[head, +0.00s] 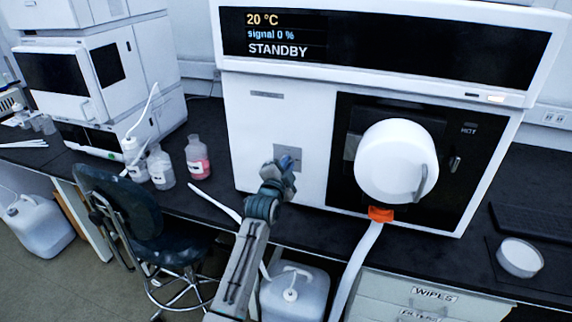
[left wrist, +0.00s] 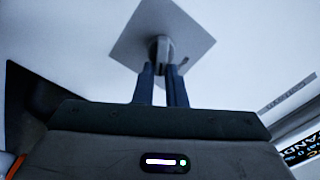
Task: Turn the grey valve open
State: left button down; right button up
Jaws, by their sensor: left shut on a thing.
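The grey valve (left wrist: 161,47) sits on a square grey plate (left wrist: 165,25) on the white front of the instrument, left of its black door panel. In the head view the plate (head: 279,151) shows behind my gripper, which hides most of the valve. My left gripper (head: 287,163) reaches up to the plate. In the left wrist view its two dark fingers (left wrist: 160,75) are close together at the valve's near end, shut on it. A small lever-like part shows at the valve's right side. My right gripper is not in view.
The instrument's display (head: 380,40) reads 20 °C, signal 0 %, STANDBY. A round white door (head: 390,160) and an orange clip (head: 380,214) are to the right. Bottles (head: 197,160) stand left on the dark bench. A stool (head: 130,215) and a jug (head: 295,295) are below.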

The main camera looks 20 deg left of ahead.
pick_arm(q)
jog(key=m, duration=0.3)
jog(key=f+m, duration=0.1)
jog(key=m, duration=0.2)
jog(key=shift+d, duration=0.15)
jog(key=shift+m, duration=0.3)
jog(key=c, duration=1.5)
grip_release()
jog(key=shift+s+a+b, duration=0.2)
jog(key=shift+s+b, duration=0.9)
jog(key=shift+s, duration=4.3)
